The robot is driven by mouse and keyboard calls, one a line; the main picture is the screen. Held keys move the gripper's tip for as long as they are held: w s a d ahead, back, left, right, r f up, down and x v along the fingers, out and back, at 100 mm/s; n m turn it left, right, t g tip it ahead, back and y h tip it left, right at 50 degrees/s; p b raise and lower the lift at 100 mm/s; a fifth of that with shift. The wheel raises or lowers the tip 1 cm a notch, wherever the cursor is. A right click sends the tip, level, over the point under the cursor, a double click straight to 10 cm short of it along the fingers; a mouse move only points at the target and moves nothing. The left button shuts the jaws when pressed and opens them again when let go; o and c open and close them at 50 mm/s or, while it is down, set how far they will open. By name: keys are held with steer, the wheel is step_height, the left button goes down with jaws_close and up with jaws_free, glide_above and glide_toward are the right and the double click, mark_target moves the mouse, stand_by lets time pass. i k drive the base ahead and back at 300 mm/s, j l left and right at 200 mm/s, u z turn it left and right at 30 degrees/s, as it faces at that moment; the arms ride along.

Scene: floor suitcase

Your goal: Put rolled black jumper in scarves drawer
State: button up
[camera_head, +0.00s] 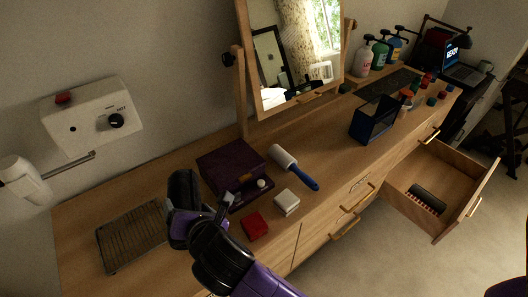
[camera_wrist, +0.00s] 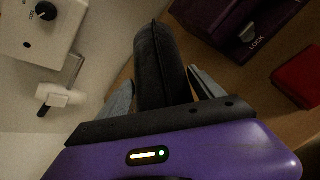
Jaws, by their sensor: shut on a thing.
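My gripper (camera_head: 222,208) is over the left part of the wooden dresser, in front of a dark purple box. It is shut on the rolled black jumper (camera_head: 184,190), a dark cylinder. In the wrist view the jumper (camera_wrist: 160,66) sits between the two grey fingers (camera_wrist: 162,92) and points away from my gripper. An open drawer (camera_head: 462,180) juts out from the dresser's front at the right. A dark striped item (camera_head: 427,200) lies in it; much of its floor is bare. I see no label naming it as the scarves drawer.
The purple box (camera_head: 230,163), lint roller (camera_head: 293,166), red block (camera_head: 255,226) and white block (camera_head: 287,202) stand near my gripper. A wire rack (camera_head: 130,238) lies at left. A mirror (camera_head: 292,50), blue holder (camera_head: 372,120) and bottles (camera_head: 380,54) stand farther right. Floor before the drawers is clear.

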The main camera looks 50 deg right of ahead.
mark_target(440, 184)
steer(key=k+l+z, duration=0.1)
steer(key=k+z, duration=0.2)
steer(key=k, duration=0.35)
steer(key=z, duration=1.7)
steer(key=i+j+z, duration=0.25)
steer(key=i+z, duration=0.2)
steer(key=i+j+z, duration=0.5)
steer(key=i+j, duration=0.1)
steer(key=j, duration=0.15)
steer(key=i+j, duration=0.15)
